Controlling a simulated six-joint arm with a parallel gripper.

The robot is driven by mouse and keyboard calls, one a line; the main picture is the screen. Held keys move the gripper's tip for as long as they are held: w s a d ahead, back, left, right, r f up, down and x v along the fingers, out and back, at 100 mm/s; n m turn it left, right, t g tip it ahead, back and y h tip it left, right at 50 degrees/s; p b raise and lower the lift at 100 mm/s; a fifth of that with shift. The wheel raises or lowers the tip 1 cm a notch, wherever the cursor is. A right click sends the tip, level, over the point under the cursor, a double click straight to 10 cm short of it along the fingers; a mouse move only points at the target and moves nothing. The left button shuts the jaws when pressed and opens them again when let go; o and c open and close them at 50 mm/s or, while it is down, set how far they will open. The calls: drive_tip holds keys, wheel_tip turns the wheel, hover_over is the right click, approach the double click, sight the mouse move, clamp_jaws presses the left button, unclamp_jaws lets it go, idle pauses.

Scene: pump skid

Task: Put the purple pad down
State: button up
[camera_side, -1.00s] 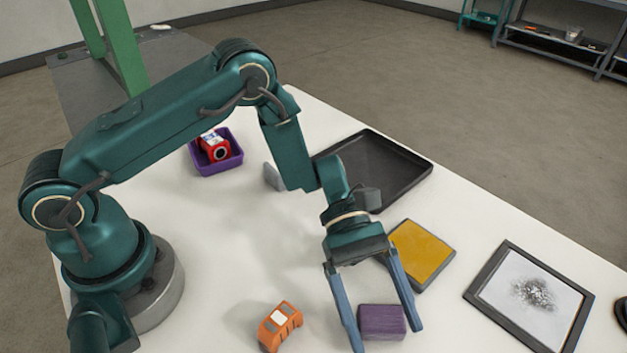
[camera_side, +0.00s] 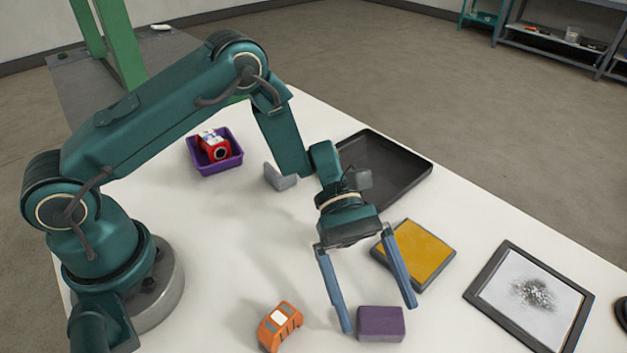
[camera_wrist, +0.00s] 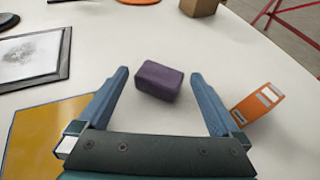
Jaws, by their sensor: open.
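The purple pad (camera_side: 380,324) is a small block lying on the white table near the front edge of the side view. My gripper (camera_side: 380,318) is open above it, with its two blue fingers spread wide. In the wrist view the pad (camera_wrist: 159,81) sits just beyond and between the fingertips (camera_wrist: 160,73) of my gripper, and neither finger touches it there. The pad appears to rest on the table with nothing holding it.
An orange block-like item (camera_side: 280,326) lies left of the pad. A yellow pad in a dark frame (camera_side: 420,252) lies behind it, and a framed speckled plate (camera_side: 532,292) to the right. A black tray (camera_side: 400,165) and a purple bin (camera_side: 216,168) with a red item stand farther back.

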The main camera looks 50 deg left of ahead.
drive_tip(key=v, duration=0.8)
drive_tip(key=shift+w+a+r, duration=0.15)
drive_tip(key=shift+a+r, duration=0.15)
drive_tip(key=shift+a, duration=0.2)
drive_tip(key=s+a+r+m+t+y, duration=1)
drive_tip(key=s+a+r+m+y, duration=0.1)
drive_tip(key=a+m+y, duration=0.1)
drive_tip(key=shift+s+a+m+t, duration=0.2)
drive_tip(key=shift+a+m+t, duration=0.2)
drive_tip(key=shift+m, duration=0.3)
